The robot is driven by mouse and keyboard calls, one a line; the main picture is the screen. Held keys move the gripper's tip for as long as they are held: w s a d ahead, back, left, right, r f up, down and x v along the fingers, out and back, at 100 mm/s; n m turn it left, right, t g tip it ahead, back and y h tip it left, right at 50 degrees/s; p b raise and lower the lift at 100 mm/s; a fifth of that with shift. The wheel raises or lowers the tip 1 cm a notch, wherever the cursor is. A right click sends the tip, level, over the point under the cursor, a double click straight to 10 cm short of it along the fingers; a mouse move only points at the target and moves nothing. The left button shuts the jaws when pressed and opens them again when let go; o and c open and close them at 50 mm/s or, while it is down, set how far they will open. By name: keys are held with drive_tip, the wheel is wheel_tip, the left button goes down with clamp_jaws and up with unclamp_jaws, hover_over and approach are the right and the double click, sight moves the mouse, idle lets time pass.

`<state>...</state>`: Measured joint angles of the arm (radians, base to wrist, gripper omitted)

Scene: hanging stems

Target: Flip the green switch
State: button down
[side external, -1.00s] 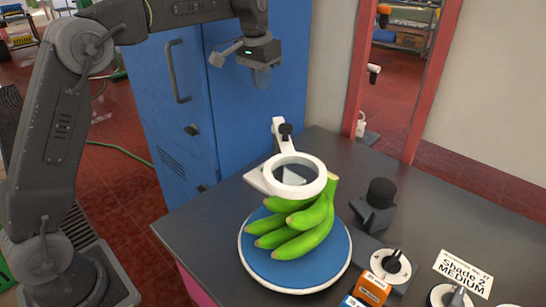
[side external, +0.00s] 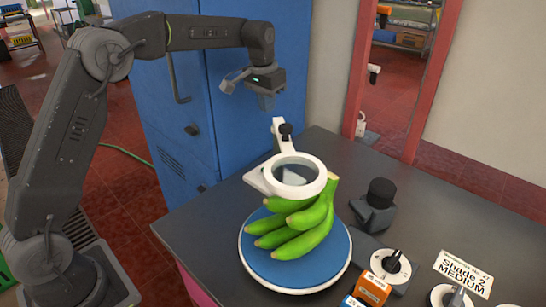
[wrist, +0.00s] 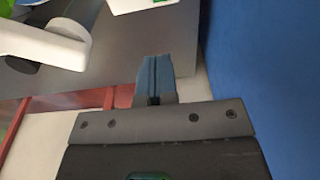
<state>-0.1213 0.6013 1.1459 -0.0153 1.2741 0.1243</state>
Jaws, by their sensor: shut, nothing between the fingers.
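My gripper (side external: 266,102) hangs in the air in front of the blue cabinet, above and behind the white ring stand, touching nothing. In the wrist view its two fingers (wrist: 154,70) are shut together and empty. I cannot make out a green switch in either view. Two round white fittings with black knobs or levers stand on the dark table at the lower right: one (side external: 391,267) beside an orange box, the other (side external: 452,297) in front of a card and partly cut off by the frame edge. The gripper is far from both.
Green bananas (side external: 298,229) sit on a blue plate (side external: 258,258) with a pale rim, under the white ring stand (side external: 295,173). A dark knobbed block (side external: 377,204), an orange box (side external: 372,289) and a "Shade 2 MEDIUM" card (side external: 463,272) stand right. The blue cabinet (side external: 235,130) is close behind the gripper.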

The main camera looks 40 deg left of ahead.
drive_tip(key=f, duration=0.6)
drive_tip(key=w+f, duration=0.1)
drive_tip(key=f, duration=0.5)
drive_tip(key=w+f, duration=0.1)
drive_tip(key=f, duration=0.5)
drive_tip(key=shift+w, duration=0.15)
drive_tip(key=shift+f, duration=0.3)
drive_tip(key=shift+s+r, duration=0.25)
drive_tip(key=shift+s, duration=0.5)
drive_tip(key=shift+r, duration=0.15)
wheel_tip(320, 180, up, 24)
drive_tip(key=s, duration=0.3)
